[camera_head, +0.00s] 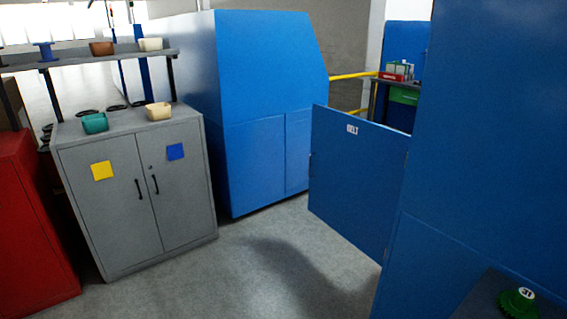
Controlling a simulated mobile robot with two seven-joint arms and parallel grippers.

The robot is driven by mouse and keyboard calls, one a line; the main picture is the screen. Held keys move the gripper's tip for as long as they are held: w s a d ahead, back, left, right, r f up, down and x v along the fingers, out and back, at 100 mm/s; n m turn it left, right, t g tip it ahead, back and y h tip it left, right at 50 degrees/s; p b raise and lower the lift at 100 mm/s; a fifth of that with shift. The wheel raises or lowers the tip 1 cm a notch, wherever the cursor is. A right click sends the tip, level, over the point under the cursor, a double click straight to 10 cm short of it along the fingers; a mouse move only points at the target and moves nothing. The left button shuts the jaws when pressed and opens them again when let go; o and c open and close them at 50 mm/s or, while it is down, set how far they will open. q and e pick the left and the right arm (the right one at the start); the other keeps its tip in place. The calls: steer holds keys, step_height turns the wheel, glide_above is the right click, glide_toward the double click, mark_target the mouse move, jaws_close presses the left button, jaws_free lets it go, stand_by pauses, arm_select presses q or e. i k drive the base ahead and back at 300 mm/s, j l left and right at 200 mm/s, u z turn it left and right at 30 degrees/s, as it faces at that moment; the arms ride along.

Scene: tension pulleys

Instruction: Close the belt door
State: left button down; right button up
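The belt door (355,180) is a flat blue panel with a small white label reading roughly "BELT" near its top. It stands open, swung out to the left from the large blue machine (490,150) on the right. Its right edge meets the machine's side. The opening behind the door is hidden from this angle. Neither of my grippers shows in the head view.
A grey cabinet (135,195) with bins on top stands left, beside a red cabinet (35,230). Another blue machine (262,70) stands behind. A green pulley (518,302) sits on a dark surface at bottom right. Grey floor (285,265) before the door is clear.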

mark_target(356, 168)
steer(key=i+j+u, duration=0.3)
steer(key=i+j, duration=0.25)
steer(key=i, duration=0.15)
steer(key=i+j+z, duration=0.15)
steer(key=i, duration=0.4)
steer(key=i+j+z, duration=0.2)
steer(key=i, duration=0.35)
steer(key=i+l+z, duration=0.1)
steer(key=i+z, duration=0.25)
steer(key=i, duration=0.15)
steer(key=i+z, duration=0.35)
steer(key=i, duration=0.15)
steer(key=i+j+z, duration=0.15)
steer(key=i+z, duration=0.2)
steer(key=i, duration=0.35)
